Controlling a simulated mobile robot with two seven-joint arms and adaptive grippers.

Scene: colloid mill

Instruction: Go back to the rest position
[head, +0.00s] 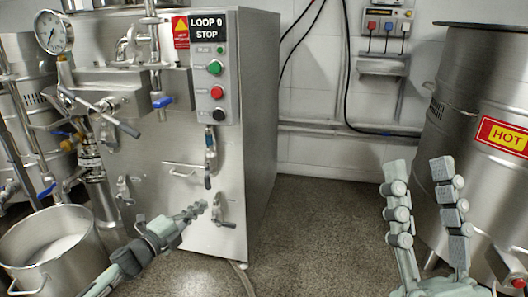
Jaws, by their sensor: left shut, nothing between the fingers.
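My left gripper (199,208) is shut and empty. Its arm comes in from the lower left, and its tip overlaps the lower front of the steel mill cabinet (258,130) in the picture. A small latch handle (222,213) shows just right of the tip. I cannot tell whether they touch. My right gripper (422,168) stands upright at the lower right with its two fingers spread apart and nothing between them. It is in front of the large steel vessel with the HOT label (503,136).
An open steel pot (85,268) with pale contents stands at the lower left. Pipes, blue-handled valves and a pressure gauge (53,32) fill the left side. A control panel (215,75) is on the cabinet. The speckled floor (320,230) between cabinet and vessel is clear.

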